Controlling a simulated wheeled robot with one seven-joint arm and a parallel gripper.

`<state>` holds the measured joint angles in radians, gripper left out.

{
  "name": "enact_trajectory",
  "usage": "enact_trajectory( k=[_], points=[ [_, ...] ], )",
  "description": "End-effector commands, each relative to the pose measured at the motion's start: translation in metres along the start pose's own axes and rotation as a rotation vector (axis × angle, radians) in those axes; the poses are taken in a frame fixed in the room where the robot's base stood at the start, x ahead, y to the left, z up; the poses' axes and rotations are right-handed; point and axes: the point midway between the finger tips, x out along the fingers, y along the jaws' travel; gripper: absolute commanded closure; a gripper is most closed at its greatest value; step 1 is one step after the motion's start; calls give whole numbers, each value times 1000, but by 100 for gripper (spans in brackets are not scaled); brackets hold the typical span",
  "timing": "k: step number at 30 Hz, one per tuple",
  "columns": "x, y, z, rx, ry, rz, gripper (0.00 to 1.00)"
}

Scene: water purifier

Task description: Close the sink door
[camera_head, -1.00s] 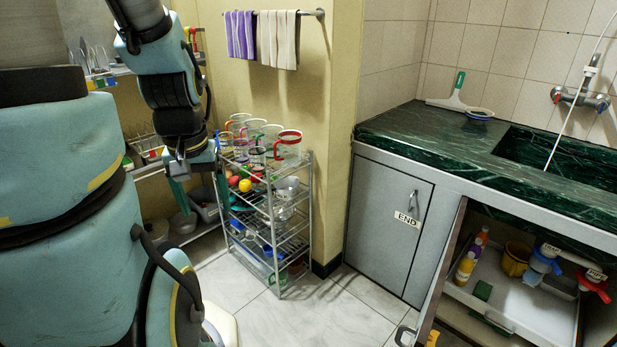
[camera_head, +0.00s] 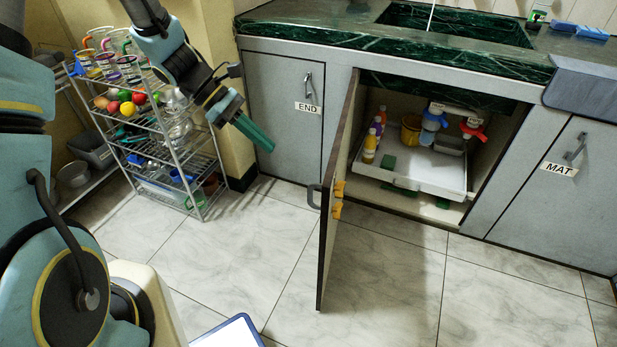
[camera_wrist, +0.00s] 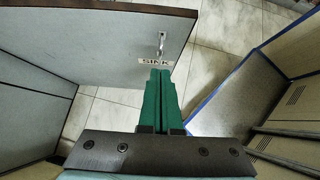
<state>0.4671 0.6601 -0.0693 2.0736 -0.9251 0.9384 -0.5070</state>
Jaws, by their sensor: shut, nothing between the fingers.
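The sink door (camera_head: 335,190) stands swung open, out from the cabinet below the counter, its edge toward my camera. Its dark handle (camera_head: 314,197) shows on its left side in the head view. In the wrist view the door's grey outer face (camera_wrist: 110,45) carries a "SINK" label (camera_wrist: 156,62) and a metal handle (camera_wrist: 161,42). My gripper (camera_head: 268,146) is left of the door, with its green fingers shut and empty. In the wrist view the fingertips (camera_wrist: 160,74) appear just below the label; I cannot tell whether they touch the door.
The open cabinet holds a white pull-out tray (camera_head: 412,178) with bottles and a yellow cup (camera_head: 411,130). A wire rack (camera_head: 185,150) with glasses and fruit stands at left. The "END" door (camera_head: 284,110) and "MAT" door (camera_head: 566,185) are shut. The tiled floor (camera_head: 400,290) is largely clear.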

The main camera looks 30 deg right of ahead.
Motion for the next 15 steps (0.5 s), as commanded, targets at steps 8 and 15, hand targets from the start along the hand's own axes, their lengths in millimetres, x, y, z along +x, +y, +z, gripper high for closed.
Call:
enact_trajectory(
  k=[8, 15],
  points=[
    [38, -1, 1, -1, -4, -5, 100],
    [88, -1, 1, -1, -3, -4, 100]
  ],
)
